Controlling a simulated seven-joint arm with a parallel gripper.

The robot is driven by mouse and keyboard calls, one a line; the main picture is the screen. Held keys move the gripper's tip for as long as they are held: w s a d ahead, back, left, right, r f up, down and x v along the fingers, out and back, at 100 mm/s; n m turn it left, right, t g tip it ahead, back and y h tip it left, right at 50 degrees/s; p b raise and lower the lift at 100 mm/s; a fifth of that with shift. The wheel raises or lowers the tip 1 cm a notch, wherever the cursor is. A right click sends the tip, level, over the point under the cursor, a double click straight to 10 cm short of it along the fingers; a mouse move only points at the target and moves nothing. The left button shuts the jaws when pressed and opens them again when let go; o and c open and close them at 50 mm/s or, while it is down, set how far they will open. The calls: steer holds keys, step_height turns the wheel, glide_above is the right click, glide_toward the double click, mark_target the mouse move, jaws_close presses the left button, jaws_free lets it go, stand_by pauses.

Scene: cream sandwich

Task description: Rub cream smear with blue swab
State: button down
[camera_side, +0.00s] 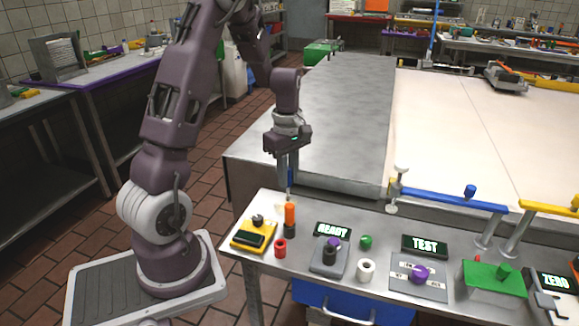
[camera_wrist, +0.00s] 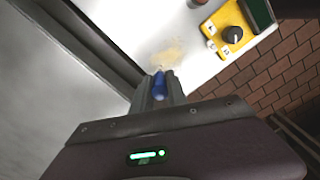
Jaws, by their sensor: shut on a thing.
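My gripper (camera_side: 288,172) is shut on the blue swab (camera_side: 290,177) and points down over the left end of the metal bench. In the wrist view the swab (camera_wrist: 160,86) sits between the fingertips (camera_wrist: 158,92), with its tip toward the cream smear. The pale cream smear (camera_wrist: 168,54) lies on the bench just beyond the tip. In the side view the smear (camera_side: 279,207) is small and partly lost behind nearby things. I cannot tell whether the tip touches it.
A yellow device with a knob (camera_side: 254,234) stands beside the smear, also in the wrist view (camera_wrist: 236,32). An orange-topped cylinder (camera_side: 290,214) and red ring (camera_side: 280,249) are close by. READY (camera_side: 332,231) and TEST (camera_side: 425,246) panels stand farther right. A raised grey surface (camera_side: 330,110) lies behind.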

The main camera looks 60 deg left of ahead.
steer(key=shift+s+d, duration=2.25)
steer(key=shift+s, duration=0.05)
steer(key=shift+w+a, duration=2.7)
steer(key=shift+w, duration=0.05)
steer(key=shift+w+a+r, duration=0.1)
step_height(320, 180, up, 8)
steer(key=shift+f, duration=0.25)
